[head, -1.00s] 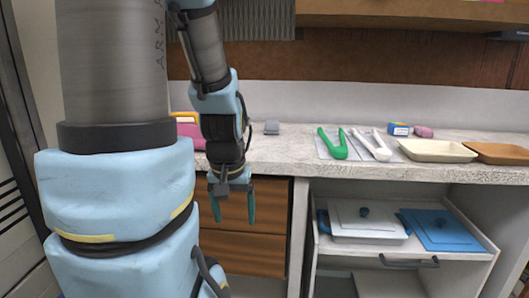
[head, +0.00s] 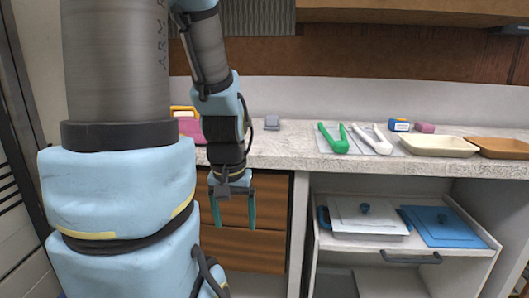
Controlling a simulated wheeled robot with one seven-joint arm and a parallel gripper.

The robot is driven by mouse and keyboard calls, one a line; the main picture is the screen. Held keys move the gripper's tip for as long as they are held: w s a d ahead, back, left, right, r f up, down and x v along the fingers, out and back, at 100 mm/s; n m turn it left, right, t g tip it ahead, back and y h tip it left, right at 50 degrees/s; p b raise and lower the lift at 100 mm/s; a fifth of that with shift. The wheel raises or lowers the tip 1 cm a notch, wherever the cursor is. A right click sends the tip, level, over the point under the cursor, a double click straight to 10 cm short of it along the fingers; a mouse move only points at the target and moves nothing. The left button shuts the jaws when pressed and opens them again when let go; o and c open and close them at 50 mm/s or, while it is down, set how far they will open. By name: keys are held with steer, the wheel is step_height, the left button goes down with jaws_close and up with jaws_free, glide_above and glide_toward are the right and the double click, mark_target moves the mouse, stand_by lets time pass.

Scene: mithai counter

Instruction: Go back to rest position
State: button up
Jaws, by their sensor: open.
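My gripper (head: 233,212) hangs pointing down in front of the wooden drawers (head: 262,235), just below the counter edge. Its two teal fingers are apart with nothing between them. My arm covers the left part of the head view and hides part of the counter behind it.
The counter (head: 300,158) holds green tongs (head: 333,140), white tongs (head: 372,139), a cream tray (head: 437,147), a brown tray (head: 500,149), a blue box (head: 399,125) and a pink block (head: 425,128). Below, a pulled-out drawer (head: 345,246) holds a white-lidded container (head: 366,217) and a blue-lidded one (head: 440,225).

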step_height(320, 180, up, 12)
steer(key=p, duration=1.1)
steer(key=shift+r, duration=0.2)
